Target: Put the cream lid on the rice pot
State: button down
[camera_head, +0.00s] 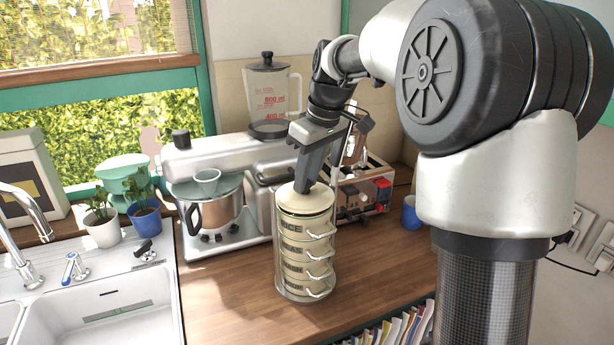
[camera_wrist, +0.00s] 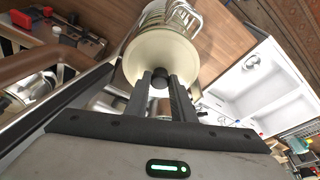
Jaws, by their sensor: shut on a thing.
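The cream lid (camera_head: 307,203) is a round disc on or just over the top of a stack of cream pots (camera_head: 307,248) in a wire rack; I cannot tell whether it touches. My gripper (camera_head: 304,186) points down from above and is shut on the lid's dark knob. In the wrist view, the knob (camera_wrist: 159,79) is between the fingertips (camera_wrist: 160,84), with the pale lid (camera_wrist: 165,52) spread beyond it. The lid hides the top pot's opening.
A silver stand mixer (camera_head: 225,160) with a steel bowl stands left of the stack. A blue cup (camera_head: 410,212) is at right. The sink (camera_head: 110,305) is at left. Wooden counter (camera_head: 225,285) in front is clear.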

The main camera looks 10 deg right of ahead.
jog(key=shift+f+b, duration=0.4)
jog(key=shift+f, duration=0.2)
jog(key=c, duration=1.4)
grip_release()
jog(key=shift+c, duration=0.2)
jog(key=p+v, duration=0.1)
jog(key=v, duration=1.6)
jog(key=shift+r, duration=0.15)
